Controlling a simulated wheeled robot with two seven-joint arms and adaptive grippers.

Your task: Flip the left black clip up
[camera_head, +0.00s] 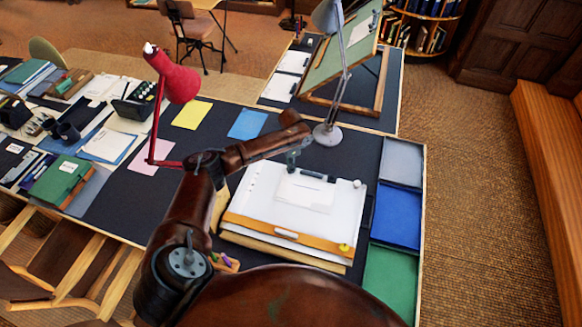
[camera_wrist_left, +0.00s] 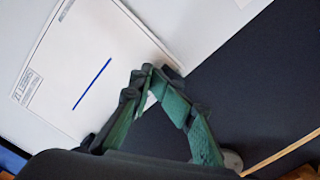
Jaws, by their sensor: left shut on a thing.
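The drafting board (camera_head: 258,238) lies on the dark desk with a large white sheet and a smaller paper (camera_head: 305,192) on it. A black clip (camera_head: 331,179) shows at the board's far edge, right of my left gripper (camera_head: 291,160). The gripper comes down at that far edge, where the left black clip is mostly hidden. In the left wrist view my left gripper (camera_wrist_left: 149,73) has its green fingers together at the tips. A small dark piece of the left black clip (camera_wrist_left: 170,71) shows beside them, at the paper's corner. My right gripper is out of view.
A grey lamp (camera_head: 328,134) stands just behind the board, close to my left arm. A red lamp (camera_head: 178,85) stands to the left.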

